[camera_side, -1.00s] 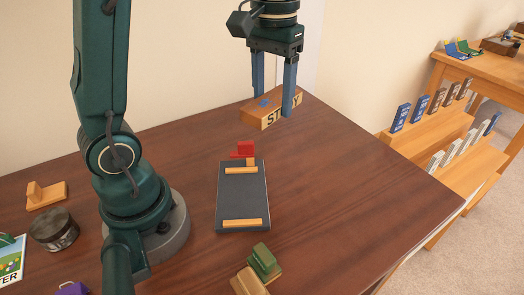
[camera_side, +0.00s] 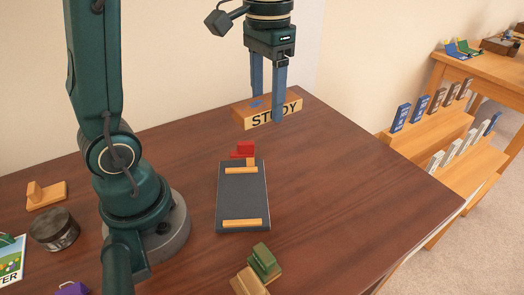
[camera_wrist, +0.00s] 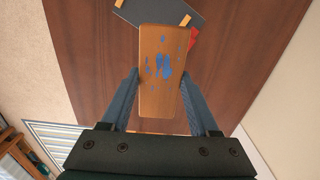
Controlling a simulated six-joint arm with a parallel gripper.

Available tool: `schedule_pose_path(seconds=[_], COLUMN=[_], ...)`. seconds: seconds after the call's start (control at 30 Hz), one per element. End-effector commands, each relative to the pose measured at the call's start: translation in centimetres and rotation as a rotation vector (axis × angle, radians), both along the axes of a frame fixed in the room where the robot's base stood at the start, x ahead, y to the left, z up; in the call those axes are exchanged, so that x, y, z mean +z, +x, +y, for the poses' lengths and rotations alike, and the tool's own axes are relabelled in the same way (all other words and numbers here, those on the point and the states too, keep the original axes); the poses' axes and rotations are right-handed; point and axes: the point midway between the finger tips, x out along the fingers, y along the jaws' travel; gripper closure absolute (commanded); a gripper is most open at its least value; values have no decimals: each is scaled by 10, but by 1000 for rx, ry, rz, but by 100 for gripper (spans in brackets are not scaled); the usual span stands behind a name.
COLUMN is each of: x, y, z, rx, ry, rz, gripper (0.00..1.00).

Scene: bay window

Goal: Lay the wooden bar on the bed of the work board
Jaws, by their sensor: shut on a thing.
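The wooden bar (camera_side: 265,115) is an orange-brown block with "STUDY" in dark letters on its front face and blue marks on top. My gripper (camera_side: 268,108) is shut on it, one finger in front of the lettered face and one behind. In the wrist view the bar (camera_wrist: 160,90) lies lengthwise between my gripper's fingers (camera_wrist: 160,74). The work board (camera_side: 242,197) is a dark grey slab on the table, nearer the side camera than the bar, with a wooden strip across each end. A red piece (camera_side: 243,150) is at its far end. The bar's height above the table is hard to tell.
A green block (camera_side: 264,262) and a tan block (camera_side: 249,282) are near the board's front right. A dark round tin (camera_side: 54,230) and a small wooden piece (camera_side: 46,195) are at left. The table right of the board (camera_side: 350,190) is clear.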

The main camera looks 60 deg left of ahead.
Motion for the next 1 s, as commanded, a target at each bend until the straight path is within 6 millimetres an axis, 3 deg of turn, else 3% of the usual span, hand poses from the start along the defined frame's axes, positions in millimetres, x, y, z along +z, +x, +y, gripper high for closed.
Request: schedule_pose_path(seconds=[0.2,0.6,0.77,1.0], x=[-6,-16,-18,-15], y=[-7,-52,-68,-70], z=[-2,-16,-21,-22], rx=[284,978,1080,1067], ry=[-1,7,6,-1], rz=[13,22,14,0], gripper=[100,100,100,100])
